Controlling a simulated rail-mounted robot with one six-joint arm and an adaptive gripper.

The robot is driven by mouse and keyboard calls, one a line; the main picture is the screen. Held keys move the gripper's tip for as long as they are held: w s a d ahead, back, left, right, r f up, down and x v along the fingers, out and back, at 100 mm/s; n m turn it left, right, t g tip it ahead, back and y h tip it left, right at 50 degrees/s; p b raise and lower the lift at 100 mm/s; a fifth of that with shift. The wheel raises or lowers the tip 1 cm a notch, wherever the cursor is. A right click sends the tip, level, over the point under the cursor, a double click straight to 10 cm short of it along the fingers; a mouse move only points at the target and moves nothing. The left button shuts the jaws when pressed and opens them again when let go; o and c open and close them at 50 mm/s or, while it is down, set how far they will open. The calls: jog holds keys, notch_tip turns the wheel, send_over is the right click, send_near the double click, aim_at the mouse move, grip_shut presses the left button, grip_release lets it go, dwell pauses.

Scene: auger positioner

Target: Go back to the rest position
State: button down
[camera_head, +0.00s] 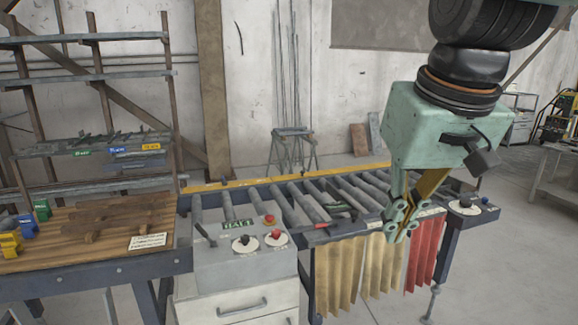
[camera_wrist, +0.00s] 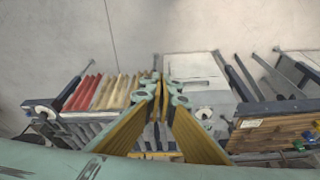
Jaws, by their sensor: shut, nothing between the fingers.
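My gripper (camera_head: 402,222) hangs from the green wrist block at the right of the head view, pointing down. Its fingers are together and hold nothing. In the head view it overlaps the front edge of the roller conveyor (camera_head: 292,205), above the hanging curtains. In the wrist view the shut fingertips (camera_wrist: 160,88) are in the middle, with the yellow finger bars spreading toward the bottom. I cannot tell exactly how far the fingertips are from the conveyor edge.
A control box (camera_head: 240,257) with a lever and red buttons stands left of my gripper. A wooden table (camera_head: 75,262) with brown pieces is further left. Yellow and red curtains (camera_head: 340,275) hang below the conveyor front. A shelf rack stands behind left. The floor at right is open.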

jog(key=s+d+f+b, duration=0.1)
jog(key=s+f, duration=0.2)
jog(key=s, duration=0.6)
jog(key=s+d+f+m+b, duration=0.1)
jog(key=s+f, duration=0.3)
jog(key=s, duration=0.5)
jog(key=shift+s+d, duration=0.2)
jog(key=shift+d, duration=0.5)
dwell(0.6)
